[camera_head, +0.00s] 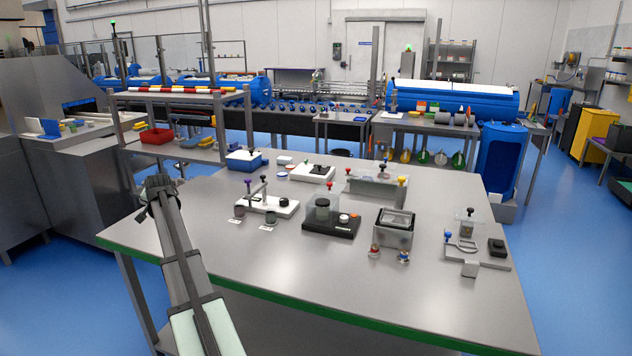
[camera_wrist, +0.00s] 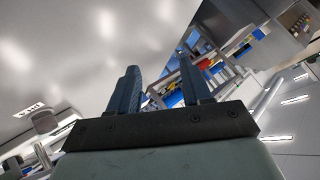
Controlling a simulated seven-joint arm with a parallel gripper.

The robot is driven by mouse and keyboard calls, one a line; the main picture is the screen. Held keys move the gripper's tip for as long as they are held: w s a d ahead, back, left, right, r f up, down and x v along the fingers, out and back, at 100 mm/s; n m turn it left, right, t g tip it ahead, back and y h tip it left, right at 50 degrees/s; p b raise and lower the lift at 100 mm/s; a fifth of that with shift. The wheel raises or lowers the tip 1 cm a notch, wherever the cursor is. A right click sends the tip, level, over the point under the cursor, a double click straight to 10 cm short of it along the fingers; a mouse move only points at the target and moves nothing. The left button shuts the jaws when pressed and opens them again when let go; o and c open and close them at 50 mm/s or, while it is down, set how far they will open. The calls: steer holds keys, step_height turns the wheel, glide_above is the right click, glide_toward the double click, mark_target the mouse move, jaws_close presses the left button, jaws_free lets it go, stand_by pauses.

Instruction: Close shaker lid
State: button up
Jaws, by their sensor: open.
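A black-based device (camera_head: 331,224) with a clear hood (camera_head: 322,203) over a dark cylinder stands mid-table and looks like the shaker. I cannot tell for sure, nor whether its hood is fully down. A metal box with a clear top (camera_head: 394,227) stands to its right and could also be meant. My gripper (camera_head: 156,187) is over the table's left edge, well left of both devices. In the wrist view my gripper (camera_wrist: 160,74) has its two fingers apart, with nothing held between them.
On the steel table (camera_head: 285,280), a white-based stand (camera_head: 268,205) lies between my gripper and the black device. A clear tray with knobs (camera_head: 376,186) is behind, and a plate with a handle (camera_head: 464,247) is at right. The table's front is clear.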

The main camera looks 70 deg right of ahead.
steer(key=s+d+r+m+g+h, duration=0.1)
steer(key=s+d+r+m, duration=0.1)
steer(key=s+d, duration=0.45)
steer(key=s+d+r+m+g, duration=0.1)
steer(key=s+d+r, duration=0.15)
steer(key=d, duration=0.65)
steer(key=m+g+y, duration=0.3)
steer(key=m+g, duration=0.2)
steer(key=g, duration=0.3)
glide_toward(330, 183)
steer(key=x, duration=0.8)
steer(key=shift+d+f, duration=0.2)
steer(key=shift+f, duration=0.05)
steer(key=shift+c, duration=0.5)
jaws_close()
